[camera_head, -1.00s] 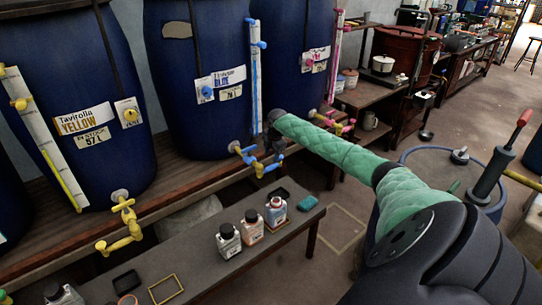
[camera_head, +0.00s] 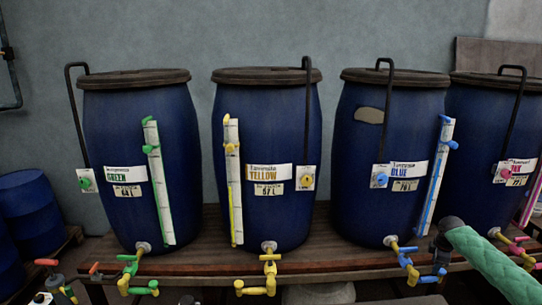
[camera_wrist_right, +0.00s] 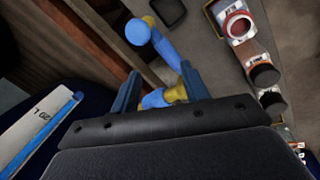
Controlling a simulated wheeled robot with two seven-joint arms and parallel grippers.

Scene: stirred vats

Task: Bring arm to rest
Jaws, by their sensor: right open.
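My right arm, in a green sleeve, comes in from the right edge in the head view. My right gripper (camera_head: 438,246) is a dark shape beside the blue vat's tap (camera_head: 409,263), low at the front of the blue vat (camera_head: 385,125). In the right wrist view my right gripper (camera_wrist_right: 161,88) is open, with its two blue fingers apart. The yellow and blue tap (camera_wrist_right: 165,97) shows between and beyond the fingers; whether they touch it I cannot tell. My left gripper is not in view.
In the right wrist view, several bottles (camera_wrist_right: 236,24) stand on a low bench to the right.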

